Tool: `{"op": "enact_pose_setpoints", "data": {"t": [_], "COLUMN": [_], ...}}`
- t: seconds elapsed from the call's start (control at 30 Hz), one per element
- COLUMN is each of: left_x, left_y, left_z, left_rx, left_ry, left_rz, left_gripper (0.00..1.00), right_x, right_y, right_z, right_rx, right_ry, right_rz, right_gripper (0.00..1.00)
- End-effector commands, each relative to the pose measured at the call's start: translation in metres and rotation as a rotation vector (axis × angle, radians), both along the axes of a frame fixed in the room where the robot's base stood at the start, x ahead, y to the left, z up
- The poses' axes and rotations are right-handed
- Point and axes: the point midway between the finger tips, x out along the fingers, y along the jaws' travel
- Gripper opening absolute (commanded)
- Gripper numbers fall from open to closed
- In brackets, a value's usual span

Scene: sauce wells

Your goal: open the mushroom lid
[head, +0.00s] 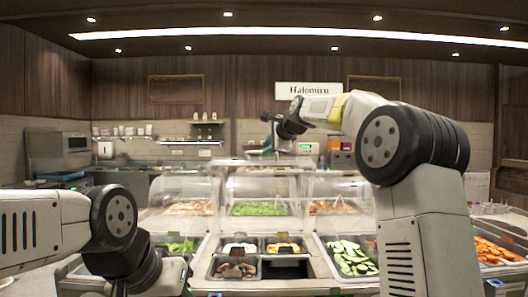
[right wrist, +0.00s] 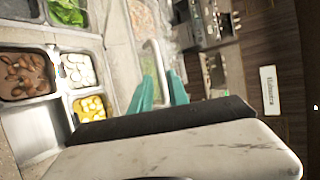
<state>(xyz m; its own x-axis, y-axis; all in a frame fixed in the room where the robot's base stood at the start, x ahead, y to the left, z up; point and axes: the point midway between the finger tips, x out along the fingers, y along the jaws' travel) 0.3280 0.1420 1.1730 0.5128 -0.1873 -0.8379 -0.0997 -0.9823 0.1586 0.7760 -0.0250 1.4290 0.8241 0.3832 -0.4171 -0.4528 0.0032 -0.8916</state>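My right gripper (head: 268,138) is raised in front of the back counter in the head view. Its teal fingers (right wrist: 160,90) show apart in the right wrist view, with nothing clearly held between them. A pan of brown pieces that look like mushrooms (head: 234,270) sits at the front of the counter, also at the left of the right wrist view (right wrist: 24,74). A pan of pale slices (head: 236,246) is behind it; I cannot tell which is the mushroom pan. No lid shows clearly on either. My left arm is low at the left; its fingers are out of view.
Clear covers (head: 260,186) stand over pans of greens and other food behind the front pans. An empty dark pan (head: 287,269) and a cucumber pan (head: 352,258) are to the right. A pale bar (right wrist: 156,58) shows beyond my right fingers. The air around my right gripper looks free.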

Motion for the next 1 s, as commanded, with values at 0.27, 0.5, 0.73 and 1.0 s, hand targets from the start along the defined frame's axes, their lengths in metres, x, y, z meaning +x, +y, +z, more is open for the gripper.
{"op": "enact_pose_setpoints", "data": {"t": [0.27, 0.5, 0.73, 1.0], "left_x": [0.0, 0.0, 0.0, 0.0], "left_y": [0.0, 0.0, 0.0, 0.0], "left_z": [0.0, 0.0, 0.0, 0.0], "left_rx": [0.0, 0.0, 0.0, 0.0], "left_ry": [0.0, 0.0, 0.0, 0.0], "left_rz": [0.0, 0.0, 0.0, 0.0], "left_gripper": [0.36, 0.36, 0.36, 0.36], "right_x": [-0.034, -0.04, -0.04, -0.088], "right_y": [-0.017, -0.019, -0.019, -0.033], "right_z": [0.018, 0.02, 0.02, 0.003], "right_rx": [0.001, 0.0, 0.001, -0.181], "right_ry": [-0.001, 0.001, 0.0, -0.007], "right_rz": [-0.001, 0.0, 0.0, 0.069], "right_gripper": [0.21, 0.21, 0.21, 0.21]}}
